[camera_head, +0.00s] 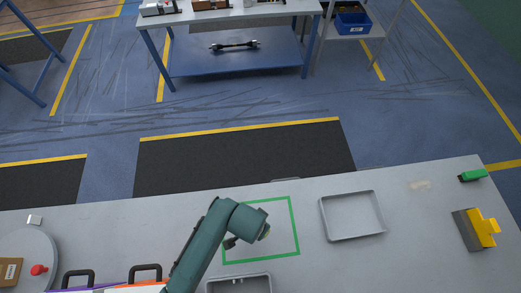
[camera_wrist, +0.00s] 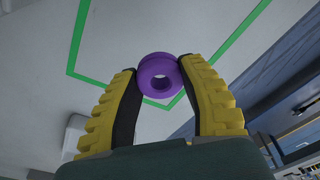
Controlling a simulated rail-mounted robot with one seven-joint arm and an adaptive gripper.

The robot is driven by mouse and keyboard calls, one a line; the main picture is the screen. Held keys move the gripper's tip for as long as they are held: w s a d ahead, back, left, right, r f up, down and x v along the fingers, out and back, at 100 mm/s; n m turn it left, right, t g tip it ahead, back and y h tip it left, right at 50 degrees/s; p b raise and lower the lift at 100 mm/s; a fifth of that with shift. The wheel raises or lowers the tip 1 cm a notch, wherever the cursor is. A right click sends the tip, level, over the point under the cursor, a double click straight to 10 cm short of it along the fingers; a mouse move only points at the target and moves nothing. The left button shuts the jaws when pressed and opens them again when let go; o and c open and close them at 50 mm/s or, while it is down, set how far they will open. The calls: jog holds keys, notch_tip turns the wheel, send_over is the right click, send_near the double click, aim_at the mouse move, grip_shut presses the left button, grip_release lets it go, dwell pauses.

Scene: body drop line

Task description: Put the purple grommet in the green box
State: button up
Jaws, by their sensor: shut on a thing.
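The purple grommet (camera_wrist: 158,62) is a ring with a hole, held between the yellow ribbed fingertips of my gripper (camera_wrist: 160,73) in the wrist view. My gripper (camera_head: 264,233) shows only partly in the head view, where my arm hides most of it and the grommet. The green box is a green outline (camera_head: 294,218) on the grey worktop, and its line also shows in the wrist view (camera_wrist: 74,45). In the head view my gripper overlaps the outlined area. I cannot tell the grommet's exact height above the surface.
A yellow-handled tool (camera_head: 483,229) and a green item (camera_head: 472,176) lie far right. A round plate (camera_head: 38,252) with small parts is at left.

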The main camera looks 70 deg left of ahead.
notch_tip(320, 180, down, 8)
jog(key=shift+f+b, duration=0.1)
jog(key=shift+b, duration=0.2)
jog(key=o, duration=0.8)
jog(key=shift+f, duration=0.1)
jog(key=r, duration=0.4)
jog(key=r+p, duration=0.1)
jog(key=r, duration=0.3)
jog(key=s+d+r, duration=0.1)
jog(key=r, duration=0.3)
jog(key=shift+s+r, duration=0.1)
